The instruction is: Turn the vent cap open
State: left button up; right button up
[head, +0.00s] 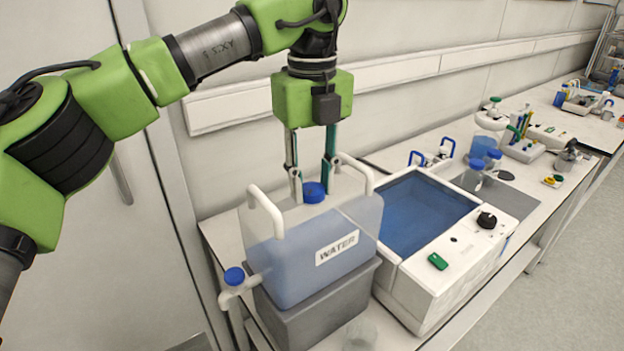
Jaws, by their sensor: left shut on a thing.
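The vent cap (315,192) is a round blue cap on top of the clear water tank (305,262), which is labelled WATER. My left gripper (313,188) comes straight down from above. Its two fingers stand one on each side of the cap and are shut on it. Whether the cap is turned cannot be told from this picture. A second blue cap (234,276) sits on the spout at the tank's lower left. My right gripper is not in view.
White handles (266,212) rise from the tank beside the gripper. The tank stands on a grey block (318,312). A water bath (425,215) with a black knob stands close on the right. Blue-capped bottles (474,175) stand farther right. A wall rail runs behind.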

aim_at(312, 188)
pick_arm(q)
jog(key=o, duration=1.1)
jog(key=shift+r, duration=0.1)
notch_tip(312, 188, up, 12)
